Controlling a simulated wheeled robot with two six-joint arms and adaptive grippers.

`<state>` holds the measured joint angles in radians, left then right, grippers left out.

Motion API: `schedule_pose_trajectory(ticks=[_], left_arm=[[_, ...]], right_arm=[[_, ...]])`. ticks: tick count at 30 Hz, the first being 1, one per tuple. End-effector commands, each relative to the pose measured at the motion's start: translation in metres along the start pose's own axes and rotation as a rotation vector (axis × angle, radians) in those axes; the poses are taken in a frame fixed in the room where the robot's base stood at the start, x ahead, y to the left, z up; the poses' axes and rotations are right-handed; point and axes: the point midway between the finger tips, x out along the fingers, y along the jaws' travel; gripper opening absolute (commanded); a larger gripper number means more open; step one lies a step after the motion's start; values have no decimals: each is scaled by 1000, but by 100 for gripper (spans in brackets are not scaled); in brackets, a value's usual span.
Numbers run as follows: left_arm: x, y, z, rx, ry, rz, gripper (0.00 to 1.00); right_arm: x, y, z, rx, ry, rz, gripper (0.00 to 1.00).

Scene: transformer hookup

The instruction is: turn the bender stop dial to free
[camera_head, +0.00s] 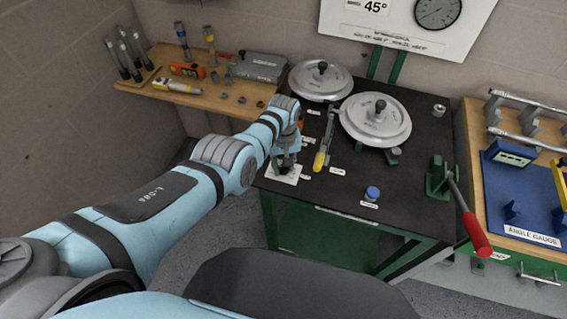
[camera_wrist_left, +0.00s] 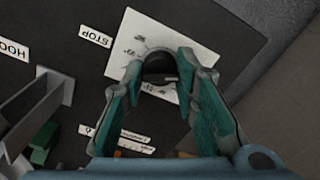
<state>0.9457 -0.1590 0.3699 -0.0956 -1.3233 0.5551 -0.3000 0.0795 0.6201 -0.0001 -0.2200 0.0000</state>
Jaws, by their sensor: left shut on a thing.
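The bender stop dial is a dark round knob (camera_wrist_left: 158,66) on a white marked plate (camera_wrist_left: 128,32), seen in the left wrist view beside a STOP label (camera_wrist_left: 95,37). My left gripper (camera_wrist_left: 166,62) is shut on the knob, with one green finger on each side. In the head view my left gripper (camera_head: 286,162) points down over the white dial plate (camera_head: 274,175) at the bench's near left corner. The knob is mostly hidden there. The plate's lettering is too small to read, so I cannot tell the setting. My right gripper is not in view.
A yellow-tipped lever (camera_head: 320,160) stands just right of my left gripper. Two round silver bender wheels (camera_head: 376,120) sit behind it. A blue button (camera_head: 372,193) and a red-handled lever (camera_head: 474,230) are to the right. A wooden shelf (camera_head: 215,98) with tools lies behind my left arm.

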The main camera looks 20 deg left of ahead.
Motion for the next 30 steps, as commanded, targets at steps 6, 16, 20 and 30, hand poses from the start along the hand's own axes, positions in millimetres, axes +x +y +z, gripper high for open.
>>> schedule_pose_trajectory(ticks=[6,16,20,30], left_arm=[[-1,0,-2,-59,4,1,0],[-1,0,-2,-74,5,1,0],[-1,0,-2,-74,5,1,0],[0,0,-1,-73,2,1,47]], right_arm=[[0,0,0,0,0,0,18],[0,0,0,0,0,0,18],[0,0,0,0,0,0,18],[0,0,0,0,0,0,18]])
